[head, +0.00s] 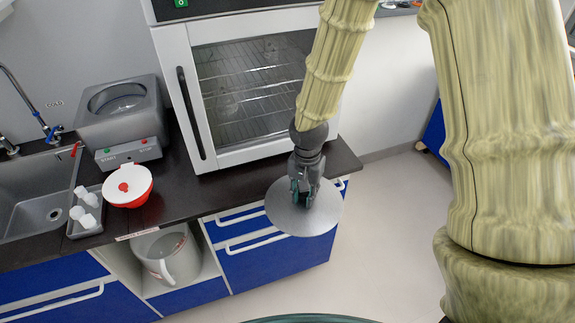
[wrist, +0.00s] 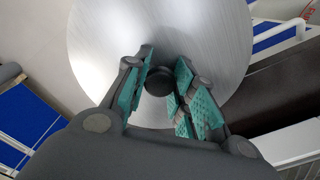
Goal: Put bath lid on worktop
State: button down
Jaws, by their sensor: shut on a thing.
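The bath lid (head: 326,216) is a round grey metal disc with a dark knob. My gripper (head: 305,197) is shut on the lid's knob and holds the lid in the air, in front of the worktop's right front edge in the head view. In the wrist view the lid (wrist: 215,30) fills the upper middle, and the green finger pads of my gripper (wrist: 160,92) are either side of the black knob (wrist: 159,80). The worktop (head: 240,190) is a dark counter running left to right. The open grey bath (head: 122,105) stands on it at the back left.
A white oven-like cabinet (head: 177,60) with a glass door stands on the worktop. A red bowl with a white lid (head: 128,186), a tray (head: 88,228) with small white cups and a sink (head: 40,190) are at the left. The worktop strip before the cabinet is bare.

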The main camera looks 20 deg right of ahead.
jog(key=w+p, duration=0.1)
jog(key=w, duration=0.5)
jog(key=shift+a+p, duration=0.15)
jog(key=shift+p, duration=0.15)
jog(key=w+p, duration=0.1)
jog(key=w, duration=0.3)
jog(key=shift+w+a+r+p, duration=0.1)
jog(key=shift+r+p, duration=0.05)
jog(key=shift+p, duration=0.15)
jog(key=shift+w+p, duration=0.2)
jog(key=shift+p, duration=0.1)
jog(key=shift+f, duration=0.2)
jog(key=shift+f, duration=0.2)
jog(key=c, duration=1.2)
grip_release()
jog(key=shift+s, duration=0.1)
jog(key=shift+r, duration=0.3)
notch_tip(320, 180, up, 12)
jog(key=shift+f+b, duration=0.15)
jog(key=shift+b, duration=1.05)
